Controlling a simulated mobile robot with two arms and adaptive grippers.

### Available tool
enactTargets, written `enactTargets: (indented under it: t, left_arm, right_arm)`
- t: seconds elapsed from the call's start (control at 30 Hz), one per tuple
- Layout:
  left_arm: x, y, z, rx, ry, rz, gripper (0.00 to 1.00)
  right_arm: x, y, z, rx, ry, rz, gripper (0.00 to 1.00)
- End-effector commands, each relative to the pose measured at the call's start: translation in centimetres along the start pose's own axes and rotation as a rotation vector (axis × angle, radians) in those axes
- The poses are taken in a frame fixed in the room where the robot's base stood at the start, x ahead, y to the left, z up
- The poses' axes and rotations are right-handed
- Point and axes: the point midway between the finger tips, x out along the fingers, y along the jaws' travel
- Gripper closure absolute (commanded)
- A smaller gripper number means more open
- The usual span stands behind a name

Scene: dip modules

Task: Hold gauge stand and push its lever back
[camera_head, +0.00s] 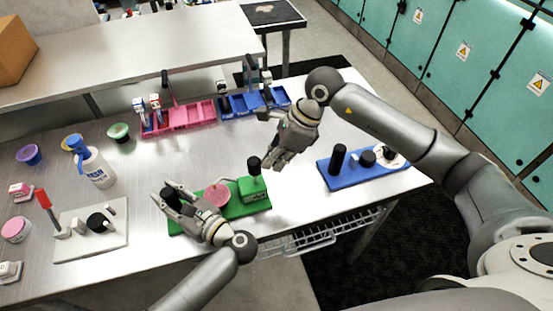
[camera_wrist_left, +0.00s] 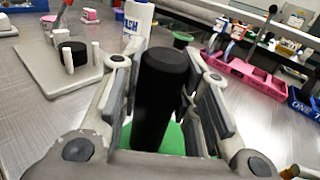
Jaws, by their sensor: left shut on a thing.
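The green gauge stand (camera_head: 262,204) lies on the metal table at the front middle. It has a black post at its left end, a pink round disc (camera_head: 216,195) in the middle and a green block (camera_head: 252,188) at the right. A lever with a black knob (camera_head: 254,166) stands up from that block. My left gripper (camera_head: 172,203) is shut on the black post, which shows between its fingers in the left wrist view (camera_wrist_left: 162,95). My right gripper (camera_head: 283,160) hangs above and to the right of the lever, apart from it; its finger gap is unclear.
A blue stand (camera_head: 345,182) with black parts lies to the right, near my right forearm. A grey stand (camera_head: 88,240) with a red-handled lever is at the left. A white bottle (camera_head: 97,170) stands behind it. Pink (camera_head: 185,122) and blue (camera_head: 248,105) trays line the back.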

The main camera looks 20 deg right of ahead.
Motion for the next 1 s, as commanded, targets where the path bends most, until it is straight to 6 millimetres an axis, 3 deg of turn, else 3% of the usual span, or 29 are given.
enactTargets:
  t: [0.47,1.0]
  left_arm:
    - [-0.2,-0.2,-0.1,0.004,0.001,-0.008,1.00]
    - [-0.1,-0.1,-0.1,0.002,0.003,-0.004,1.00]
  right_arm:
    - [-0.6,0.1,0.6,-0.007,-0.013,0.000,1.00]
    - [-9.1,0.4,1.9,-0.003,-0.004,-0.002,1.00]
